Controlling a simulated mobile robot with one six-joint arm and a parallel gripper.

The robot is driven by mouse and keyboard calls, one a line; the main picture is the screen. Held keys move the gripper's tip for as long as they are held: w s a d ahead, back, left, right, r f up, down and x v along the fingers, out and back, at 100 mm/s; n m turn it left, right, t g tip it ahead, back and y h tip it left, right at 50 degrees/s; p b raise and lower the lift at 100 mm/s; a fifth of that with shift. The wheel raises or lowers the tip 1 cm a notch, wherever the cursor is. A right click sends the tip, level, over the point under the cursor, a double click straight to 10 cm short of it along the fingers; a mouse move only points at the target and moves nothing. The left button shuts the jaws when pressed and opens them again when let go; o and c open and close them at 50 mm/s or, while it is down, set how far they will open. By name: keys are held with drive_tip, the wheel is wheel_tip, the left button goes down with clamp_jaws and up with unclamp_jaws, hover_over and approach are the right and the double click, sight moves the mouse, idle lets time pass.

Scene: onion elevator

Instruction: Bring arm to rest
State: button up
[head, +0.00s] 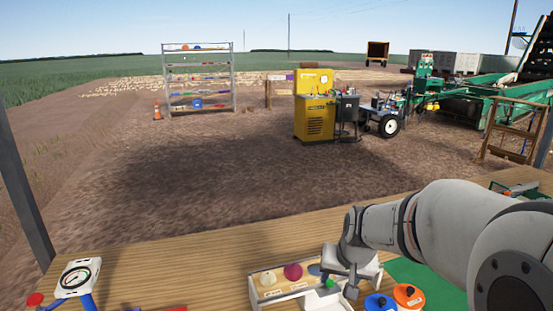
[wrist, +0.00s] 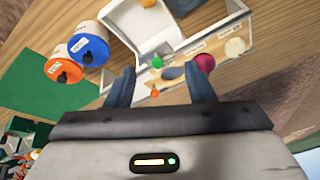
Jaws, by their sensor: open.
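My gripper (head: 340,283) is over the right end of a white divided tray (head: 282,296) on the wooden table. In the wrist view its two fingers (wrist: 161,88) are apart with nothing held between them. The tray holds a pale yellow onion (head: 268,278), a red onion (head: 293,272) and a blue-grey piece (head: 315,269). A small green item (head: 328,282) lies close to my gripper. The wrist view also shows a small orange item (wrist: 155,93) near the fingers. My arm reaches in from the right and hides part of the table.
A blue-lidded container (head: 380,303) and an orange-lidded container (head: 408,294) stand right of the tray, by a green mat (head: 432,276). A dial gauge (head: 78,275) stands at the left. The wooden table (head: 185,262) between gauge and tray is mostly clear.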

drive_tip(key=s+r+n+g, duration=0.1)
drive_tip(key=s+r+n, duration=0.1)
drive_tip(key=s, duration=1.5)
drive_tip(key=shift+s+d+r+h, duration=0.2)
drive_tip(key=shift+s+r+h, duration=0.2)
drive_tip(key=shift+r, duration=0.1)
